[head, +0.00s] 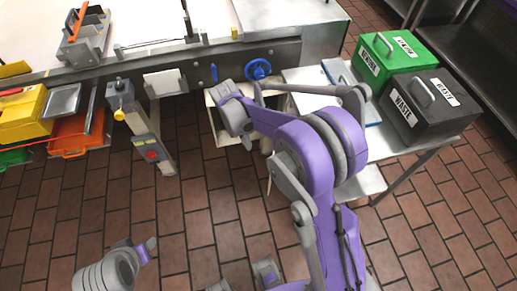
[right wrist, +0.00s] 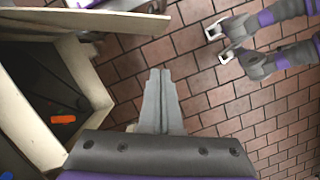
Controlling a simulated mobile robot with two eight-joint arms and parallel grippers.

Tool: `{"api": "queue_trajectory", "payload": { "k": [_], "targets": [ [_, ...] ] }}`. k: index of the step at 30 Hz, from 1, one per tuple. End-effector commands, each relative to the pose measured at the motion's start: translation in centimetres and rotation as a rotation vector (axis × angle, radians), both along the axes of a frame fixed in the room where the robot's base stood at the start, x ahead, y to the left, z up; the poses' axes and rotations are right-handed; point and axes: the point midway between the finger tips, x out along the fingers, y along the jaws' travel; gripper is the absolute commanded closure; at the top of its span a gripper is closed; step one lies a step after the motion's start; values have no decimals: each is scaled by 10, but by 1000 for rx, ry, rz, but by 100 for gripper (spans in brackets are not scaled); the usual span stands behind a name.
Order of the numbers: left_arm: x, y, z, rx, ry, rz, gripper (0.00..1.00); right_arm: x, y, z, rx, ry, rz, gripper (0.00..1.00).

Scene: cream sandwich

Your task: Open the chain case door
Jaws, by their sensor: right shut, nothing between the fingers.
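The cream chain case (head: 213,128) is under the machine's front, below the blue handwheel, partly hidden by my right arm. In the right wrist view its frame (right wrist: 28,122) is at the left, with a dark interior showing. A cream panel, seemingly its door (right wrist: 110,23), sticks outward across the top, so the case stands at least partly open. My right gripper (right wrist: 159,75) is shut and empty, over the floor beside the opening and apart from the panel in the picture. In the head view its fingers are mostly hidden. A grey and purple arm part of mine shows lower left; the left jaws are not clear.
The blue handwheel (head: 257,69) is above the case. A grey post with a red button (head: 151,155) stands to its left. A side table (head: 368,184) at the right bears a green bin (head: 385,57) and a black waste bin (head: 421,110). The tiled floor in front is open.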

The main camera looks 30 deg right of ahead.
Motion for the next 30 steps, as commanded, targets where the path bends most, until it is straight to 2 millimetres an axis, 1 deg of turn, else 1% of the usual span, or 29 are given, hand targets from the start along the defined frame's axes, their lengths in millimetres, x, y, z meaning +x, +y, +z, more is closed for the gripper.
{"api": "queue_trajectory", "payload": {
  "k": [5,12,14,18,21,24,30],
  "targets": [
    [-1,0,-3,0,1,0,50,-5,-5,-30,1,-1,-1,100],
    [-1,0,-5,0,2,0,50,-14,-15,-81,0,-1,-4,100],
    [-1,0,-6,0,2,0,50,-16,-17,-92,1,-2,-4,100],
    [0,0,-1,0,0,0,50,-30,-34,-90,0,-3,-6,100],
    [0,0,1,0,0,0,50,-37,-42,-90,0,-3,-4,100],
    [0,0,2,0,-1,0,50,-41,-46,-90,0,-3,-4,100],
    [0,0,2,0,-1,0,50,-42,-47,-91,0,-3,-3,100]
  ]
}}
